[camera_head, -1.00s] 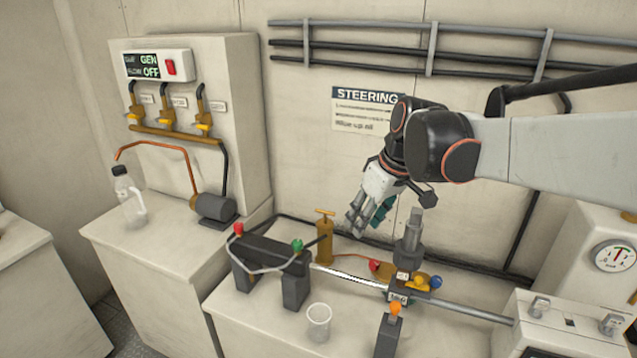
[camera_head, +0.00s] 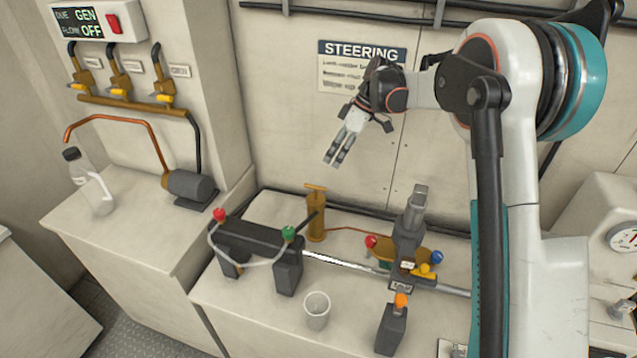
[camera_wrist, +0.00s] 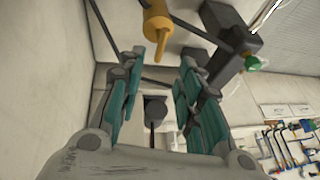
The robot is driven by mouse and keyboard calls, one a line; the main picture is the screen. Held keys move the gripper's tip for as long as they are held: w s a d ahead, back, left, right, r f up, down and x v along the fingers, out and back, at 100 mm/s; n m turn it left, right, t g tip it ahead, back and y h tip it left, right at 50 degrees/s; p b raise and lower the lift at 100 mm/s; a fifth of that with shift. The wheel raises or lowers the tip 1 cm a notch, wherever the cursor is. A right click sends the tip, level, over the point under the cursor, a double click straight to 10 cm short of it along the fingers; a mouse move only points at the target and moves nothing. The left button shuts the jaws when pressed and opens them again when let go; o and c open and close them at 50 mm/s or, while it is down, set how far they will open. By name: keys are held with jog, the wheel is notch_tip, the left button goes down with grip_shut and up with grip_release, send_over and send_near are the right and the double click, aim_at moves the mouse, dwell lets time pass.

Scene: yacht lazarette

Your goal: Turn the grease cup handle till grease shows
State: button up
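The brass grease cup (camera_head: 316,218) stands upright on the counter below the steering sign. Its T-shaped handle (camera_head: 315,188) is on top. In the wrist view the brass grease cup (camera_wrist: 157,22) shows at the top edge, beyond the fingertips. My gripper (camera_head: 334,160) hangs in the air above and slightly right of the handle, tilted downward. It looks apart from the handle. The wrist view shows my gripper (camera_wrist: 168,62) with its teal-padded fingers spread and nothing between them. A thin copper line (camera_head: 345,229) runs from the cup to the right.
A dark bracket (camera_head: 258,240) with red and green knobs stands left of the cup. A clear cup (camera_head: 317,310) sits in front. A steering mechanism (camera_head: 408,240) with coloured knobs is at right. A bottle (camera_head: 90,185) and a valve panel (camera_head: 125,70) are at left.

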aim_at(317, 188)
jog(key=b+x, duration=0.3)
jog(key=x, duration=1)
jog(key=shift+s+a+f, duration=0.1)
jog(key=shift+s, duration=0.05)
grip_shut()
